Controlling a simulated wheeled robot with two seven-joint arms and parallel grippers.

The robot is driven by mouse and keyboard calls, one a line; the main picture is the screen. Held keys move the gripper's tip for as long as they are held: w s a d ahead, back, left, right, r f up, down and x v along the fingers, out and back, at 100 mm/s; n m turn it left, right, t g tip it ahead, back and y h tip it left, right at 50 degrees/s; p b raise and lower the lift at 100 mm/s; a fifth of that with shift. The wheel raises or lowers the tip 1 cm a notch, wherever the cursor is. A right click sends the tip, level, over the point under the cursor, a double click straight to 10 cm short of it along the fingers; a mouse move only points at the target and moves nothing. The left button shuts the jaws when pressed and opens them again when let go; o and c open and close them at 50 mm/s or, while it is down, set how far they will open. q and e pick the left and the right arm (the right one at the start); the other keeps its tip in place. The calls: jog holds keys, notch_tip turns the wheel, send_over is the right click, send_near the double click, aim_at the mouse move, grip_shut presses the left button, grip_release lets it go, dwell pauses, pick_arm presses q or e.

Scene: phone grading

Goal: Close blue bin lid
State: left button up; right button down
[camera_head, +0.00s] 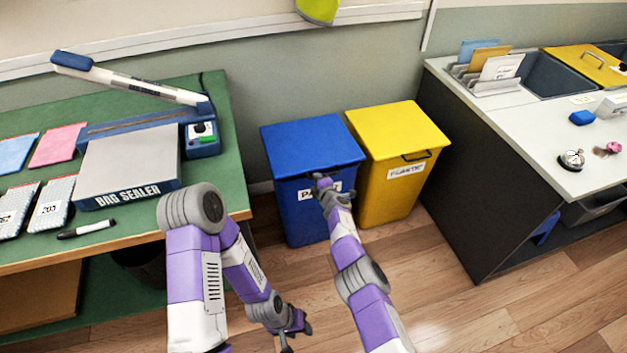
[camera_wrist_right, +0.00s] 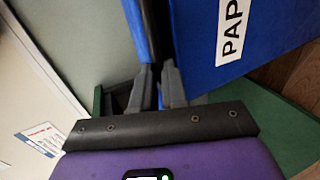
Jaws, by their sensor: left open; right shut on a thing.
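The blue bin (camera_head: 302,212) with a "PAPER" label stands on the floor between the green table and the yellow bin. Its blue lid (camera_head: 310,143) lies flat over the top and looks down; any small gap at the front is hidden. My right gripper (camera_head: 321,181) is at the lid's front edge, shut on the lid handle. In the right wrist view, my right gripper's fingers (camera_wrist_right: 160,82) meet at the dark handle strip, beside the blue bin front (camera_wrist_right: 270,30). My left gripper (camera_head: 293,335) is open and low over the floor, apart from the bin.
The yellow bin (camera_head: 398,138), labelled plastic, stands close on the right with its lid down. The green table (camera_head: 220,140) with a bag sealer (camera_head: 130,165) is on the left. A white-topped counter (camera_head: 530,125) is on the right. The wooden floor (camera_head: 440,280) in front is clear.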

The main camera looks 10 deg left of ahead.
jog(key=shift+s+d+f, duration=0.1)
jog(key=shift+d+f, duration=0.05)
jog(key=shift+f, duration=0.25)
jog(key=c, duration=1.6)
grip_release()
jog(key=o, duration=0.4)
jog(key=shift+s+r, duration=0.2)
jog(key=shift+r, duration=0.05)
jog(key=shift+o, duration=0.2)
jog(key=shift+a+r, duration=0.15)
jog(key=shift+a, duration=0.05)
jog(key=p+v, duration=0.7)
jog(key=p, duration=0.6)
jog(key=shift+s+d, duration=0.2)
